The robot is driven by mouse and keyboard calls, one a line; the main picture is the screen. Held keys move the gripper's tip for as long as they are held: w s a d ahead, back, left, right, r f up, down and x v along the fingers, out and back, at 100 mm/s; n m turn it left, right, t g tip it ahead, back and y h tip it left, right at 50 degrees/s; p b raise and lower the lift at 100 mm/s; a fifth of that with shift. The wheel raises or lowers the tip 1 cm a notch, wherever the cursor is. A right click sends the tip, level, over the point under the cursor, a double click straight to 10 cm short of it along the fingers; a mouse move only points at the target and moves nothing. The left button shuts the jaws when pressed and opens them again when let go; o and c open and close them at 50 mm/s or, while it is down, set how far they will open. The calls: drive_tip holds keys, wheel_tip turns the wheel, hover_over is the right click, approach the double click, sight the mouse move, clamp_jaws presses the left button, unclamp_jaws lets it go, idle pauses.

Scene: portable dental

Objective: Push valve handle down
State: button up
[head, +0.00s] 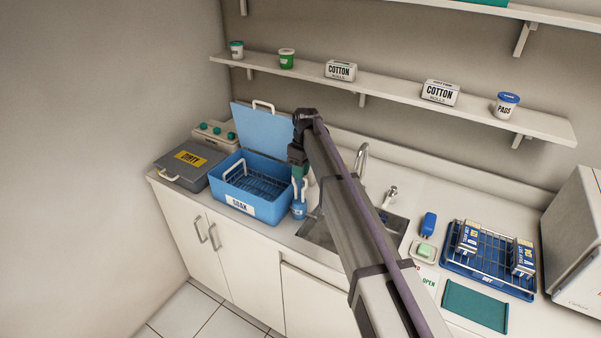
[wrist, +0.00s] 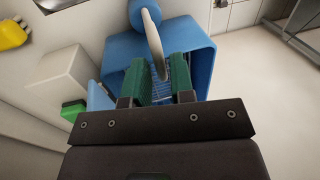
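In the head view a pale upright lever (head: 305,188), which may be the valve handle, stands above a small blue body (head: 299,209) at the right front corner of the blue SOAK tub (head: 232,189). In the wrist view the pale lever (wrist: 151,36) rises from a rounded blue part (wrist: 141,12), and its end reaches toward the gap between my green fingers. My gripper (wrist: 160,65) is open, its fingers apart on either side. In the head view my gripper (head: 299,172) hangs beside the tub. I cannot tell whether it touches the lever.
The tub's blue lid (head: 262,130) stands open behind. A grey DIRTY case (head: 182,163) is at the left. The sink (head: 318,236) with a faucet (head: 362,157) and a tap (head: 391,193) lies right of the tub. A shelf (head: 400,100) runs above.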

clamp_jaws()
wheel_tip(320, 180, down, 4)
drive_tip(key=b, duration=0.3)
drive_tip(key=shift+b, duration=0.4)
drive_tip(key=shift+s+r, duration=0.15)
drive_tip(key=shift+r, duration=0.2)
drive_tip(key=shift+o, duration=1.5)
unclamp_jaws()
drive_tip(key=shift+f, duration=0.1)
wheel_tip(320, 180, up, 11)
drive_tip(key=w+d+p, duration=0.1)
drive_tip(key=w+p, duration=0.1)
drive_tip(key=p, duration=0.9)
